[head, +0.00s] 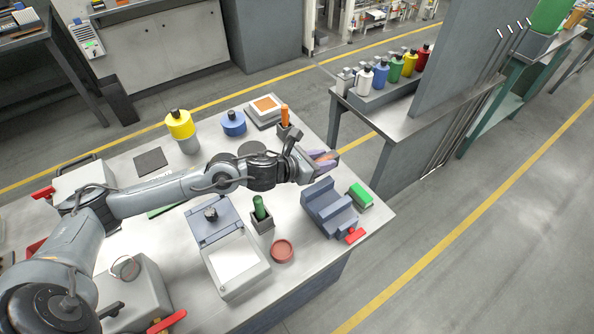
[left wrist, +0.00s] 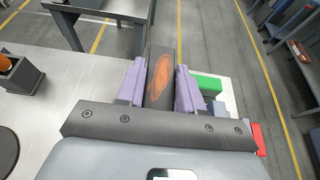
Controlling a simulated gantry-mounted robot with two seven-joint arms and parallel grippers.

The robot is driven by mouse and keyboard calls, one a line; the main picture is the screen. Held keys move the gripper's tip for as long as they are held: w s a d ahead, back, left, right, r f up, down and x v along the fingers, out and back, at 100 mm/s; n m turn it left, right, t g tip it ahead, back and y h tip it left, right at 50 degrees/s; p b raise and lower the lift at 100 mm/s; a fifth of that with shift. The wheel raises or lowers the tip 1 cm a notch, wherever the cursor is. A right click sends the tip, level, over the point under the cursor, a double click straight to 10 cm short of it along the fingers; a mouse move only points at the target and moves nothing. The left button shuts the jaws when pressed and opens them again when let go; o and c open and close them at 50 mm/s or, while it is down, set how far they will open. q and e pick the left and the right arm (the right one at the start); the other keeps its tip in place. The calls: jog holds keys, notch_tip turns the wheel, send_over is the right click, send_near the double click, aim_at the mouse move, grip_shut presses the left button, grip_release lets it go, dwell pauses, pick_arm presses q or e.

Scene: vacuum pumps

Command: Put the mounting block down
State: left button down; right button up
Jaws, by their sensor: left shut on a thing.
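My left gripper (head: 322,160) reaches over the right part of the metal table. Its two purple fingers also show in the left wrist view (left wrist: 159,88), shut on the mounting block (left wrist: 163,70), a dark grey block with an orange oval patch on top. In the head view, the block (head: 329,164) is partly hidden by the fingers. The block's underside is hidden, and I cannot tell whether it touches the table. My right gripper is not in view.
A blue-grey stepped block (head: 328,207), a green block (head: 360,195) and a red part (head: 355,236) lie near the gripper. A cup with an orange handle (head: 284,128) stands behind it. A red disc (head: 282,251) and a box with a green handle (head: 261,219) stand in front.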

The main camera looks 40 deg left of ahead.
pick_arm(q)
jog(key=a+f, duration=0.1)
jog(key=a, duration=0.1)
jog(key=s+a+f, duration=0.1)
jog(key=a, duration=0.1)
jog(key=s+a+f, duration=0.1)
jog(key=a+f, duration=0.1)
jog(key=a, duration=0.1)
jog(key=shift+f, duration=1.9)
jog(key=shift+f+b, duration=0.1)
jog(key=shift+b, duration=0.2)
jog(key=shift+f, duration=0.15)
jog(key=c, duration=0.7)
grip_release()
